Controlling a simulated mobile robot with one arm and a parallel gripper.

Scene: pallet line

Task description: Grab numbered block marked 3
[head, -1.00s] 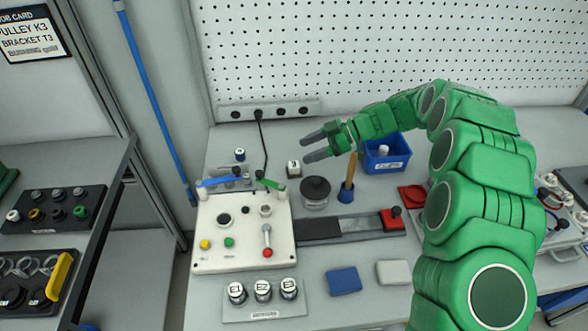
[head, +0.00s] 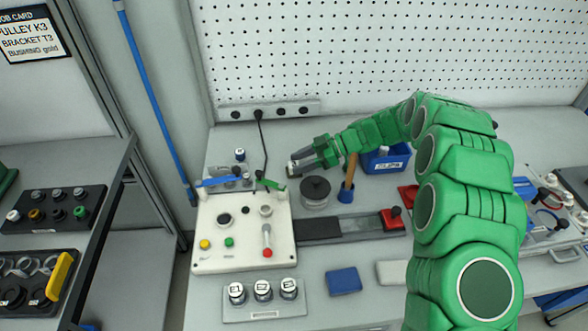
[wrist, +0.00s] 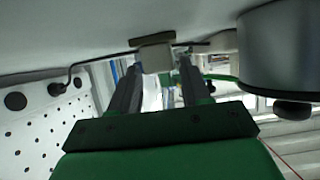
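A small pale block stands on the bench at the back, behind the control box; in the head view my gripper's fingers largely cover it. The wrist view shows this pale block (wrist: 156,57) at the fingertips, roughly between them. Its number cannot be read in these frames. My gripper (head: 294,165) is low over the bench, pointing left, its fingers spread apart with a gap; it also shows in the wrist view (wrist: 158,72). Contact with the block cannot be seen. Another small block (head: 240,154) with a dark lower part stands further left, its mark unreadable.
The white control box (head: 243,260) is in front. A blue bin (head: 386,163) is behind my arm. A rack (head: 264,311) holds three marked cylinders.

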